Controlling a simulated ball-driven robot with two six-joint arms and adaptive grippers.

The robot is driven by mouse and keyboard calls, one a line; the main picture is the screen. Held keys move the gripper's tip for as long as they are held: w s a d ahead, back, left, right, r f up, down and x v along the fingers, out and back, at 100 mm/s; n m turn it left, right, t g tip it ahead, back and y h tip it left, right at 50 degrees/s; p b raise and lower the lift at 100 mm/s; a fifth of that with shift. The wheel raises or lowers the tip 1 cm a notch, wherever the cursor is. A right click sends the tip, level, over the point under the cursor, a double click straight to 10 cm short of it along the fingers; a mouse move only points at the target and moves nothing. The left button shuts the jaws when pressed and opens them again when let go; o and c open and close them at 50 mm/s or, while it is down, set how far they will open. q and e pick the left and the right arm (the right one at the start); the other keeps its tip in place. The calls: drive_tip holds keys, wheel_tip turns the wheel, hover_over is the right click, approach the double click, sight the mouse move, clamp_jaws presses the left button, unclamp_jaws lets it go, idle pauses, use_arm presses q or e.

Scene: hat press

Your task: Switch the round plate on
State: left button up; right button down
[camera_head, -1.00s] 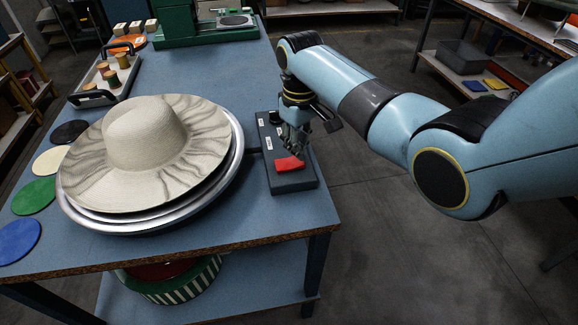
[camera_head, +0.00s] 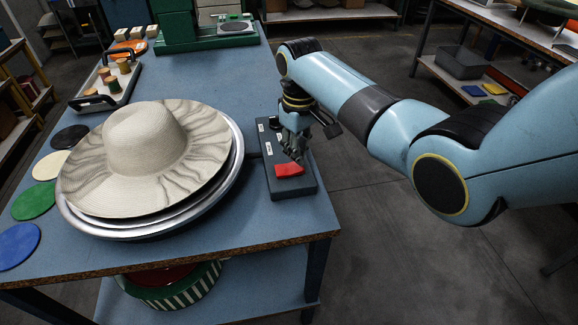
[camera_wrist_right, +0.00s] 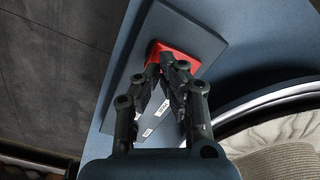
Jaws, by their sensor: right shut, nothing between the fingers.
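The round plate (camera_head: 232,176) is a wide silver metal dish on the blue table, with a cream wide-brimmed hat (camera_head: 145,145) on it. To its right is a dark control box (camera_head: 298,186) with a red rocker switch (camera_head: 289,170) and small white labels. My right gripper (camera_head: 298,160) is shut and empty, pointing down at the red switch. In the right wrist view the fingertips (camera_wrist_right: 165,62) overlap the red switch (camera_wrist_right: 187,52); they look to be at or touching it. Part of the switch is hidden by the fingers. My left gripper is out of view.
Coloured discs, including a blue one (camera_head: 18,246) and a green one (camera_head: 34,201), lie along the table's left side. A tray (camera_head: 108,85) with wooden-topped pieces and a green machine (camera_head: 207,38) stand farther back. The table's middle back is clear.

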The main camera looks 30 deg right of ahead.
sight(297, 166)
drive_tip(key=shift+f+b, duration=0.65)
drive_tip(key=shift+f, duration=0.55)
idle(0.8)
wheel_tip(297, 166, up, 7)
drive_tip(key=p, duration=0.8)
drive_tip(key=shift+r, duration=0.1)
idle(0.4)
